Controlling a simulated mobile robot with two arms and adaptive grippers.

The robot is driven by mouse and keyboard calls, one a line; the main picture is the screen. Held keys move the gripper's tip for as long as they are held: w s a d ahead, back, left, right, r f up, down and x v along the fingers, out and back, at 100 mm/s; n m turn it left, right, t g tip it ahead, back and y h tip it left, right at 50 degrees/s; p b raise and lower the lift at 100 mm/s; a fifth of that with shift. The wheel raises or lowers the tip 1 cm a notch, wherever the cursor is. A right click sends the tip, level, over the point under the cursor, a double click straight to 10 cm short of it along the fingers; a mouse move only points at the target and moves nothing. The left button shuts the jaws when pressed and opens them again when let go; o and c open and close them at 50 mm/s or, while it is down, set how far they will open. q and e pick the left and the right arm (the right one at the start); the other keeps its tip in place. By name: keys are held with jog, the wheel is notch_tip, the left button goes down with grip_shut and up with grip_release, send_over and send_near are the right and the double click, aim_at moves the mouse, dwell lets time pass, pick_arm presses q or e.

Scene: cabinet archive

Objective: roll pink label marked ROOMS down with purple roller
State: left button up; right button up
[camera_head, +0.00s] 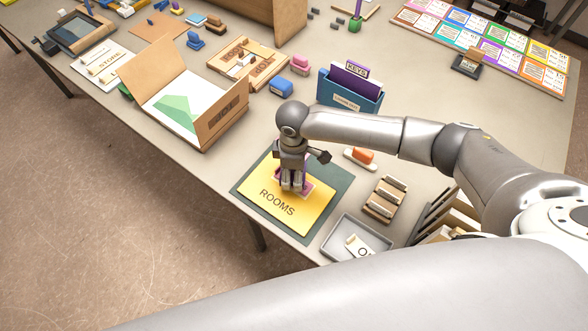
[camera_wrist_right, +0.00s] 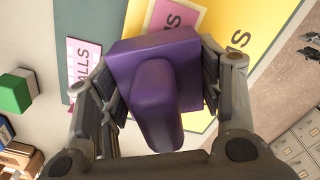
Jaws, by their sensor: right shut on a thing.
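My right gripper (camera_head: 291,187) points down over the yellow folder (camera_head: 262,204), which lies on a dark green mat (camera_head: 247,184) and reads ROOMS. It is shut on the purple roller (camera_wrist_right: 157,85), which fills the middle of the right wrist view. The pink label (camera_wrist_right: 176,16) lies on the folder just beyond the roller; most of its lettering is hidden. The label also shows partly beside my fingers in the head view (camera_head: 306,189). Whether the roller touches it, I cannot tell.
An orange-topped block (camera_head: 361,156), a wooden rack (camera_head: 383,200) and a grey tray (camera_head: 345,236) stand right of the mat. A blue box with a KEYS folder (camera_head: 350,97) is behind. An open cardboard folder (camera_head: 190,100) stands left.

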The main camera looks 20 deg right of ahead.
jog(key=shift+f, duration=0.7)
jog(key=shift+s+f, duration=0.15)
jog(key=shift+f, duration=0.05)
dwell(0.3)
jog(key=shift+p, duration=0.35)
jog(key=shift+s+d+r, duration=0.3)
jog(key=shift+s+d, duration=0.15)
jog(key=shift+s, duration=0.1)
jog(key=shift+w+f, duration=0.1)
dwell(0.4)
